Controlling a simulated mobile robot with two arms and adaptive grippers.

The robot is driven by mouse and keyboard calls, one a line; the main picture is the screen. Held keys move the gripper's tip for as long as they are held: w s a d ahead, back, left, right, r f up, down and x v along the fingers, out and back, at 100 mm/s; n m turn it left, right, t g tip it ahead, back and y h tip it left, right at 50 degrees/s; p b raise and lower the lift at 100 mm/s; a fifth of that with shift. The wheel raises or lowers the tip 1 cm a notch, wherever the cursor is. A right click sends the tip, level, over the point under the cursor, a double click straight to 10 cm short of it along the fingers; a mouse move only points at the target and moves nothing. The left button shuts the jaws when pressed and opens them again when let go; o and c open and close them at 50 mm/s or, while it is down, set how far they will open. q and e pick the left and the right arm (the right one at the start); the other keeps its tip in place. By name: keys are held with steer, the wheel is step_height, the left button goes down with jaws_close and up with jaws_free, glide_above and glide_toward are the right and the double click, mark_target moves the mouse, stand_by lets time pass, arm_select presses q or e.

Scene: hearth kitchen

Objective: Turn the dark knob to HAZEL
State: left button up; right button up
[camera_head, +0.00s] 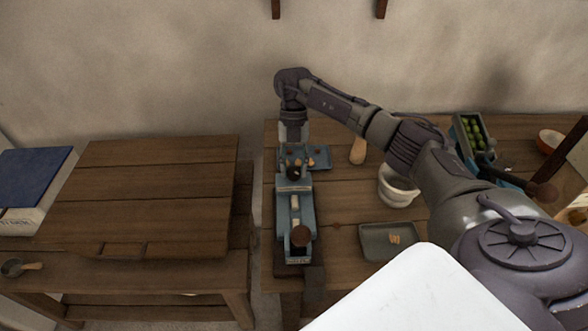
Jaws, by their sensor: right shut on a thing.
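A blue device (280,212) stands on the wooden table, long and narrow, with a brown round knob (301,234) at its near end. A small blue panel (321,164) with small brown pieces lies at its far end. My right gripper (294,165) points down at this far end, shut on a small dark knob (294,174), mostly hidden by the fingers. Pale labels show on the device, but their words are too small to read, so I cannot tell where HAZEL is. My left gripper is out of view.
A grey tray (375,246), a white bowl (398,188) and a crate of green fruit (463,133) are to the right. My right arm crosses above them. A wooden bench (150,195) stands left across a gap.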

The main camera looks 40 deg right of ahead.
steer(key=shift+n, duration=0.5)
steer(key=o, duration=1.1)
steer(key=shift+w+r, duration=0.15)
steer(key=shift+r, duration=0.2)
steer(key=v, duration=1.1)
steer(key=shift+a+r, duration=0.1)
steer(key=shift+r, duration=0.05)
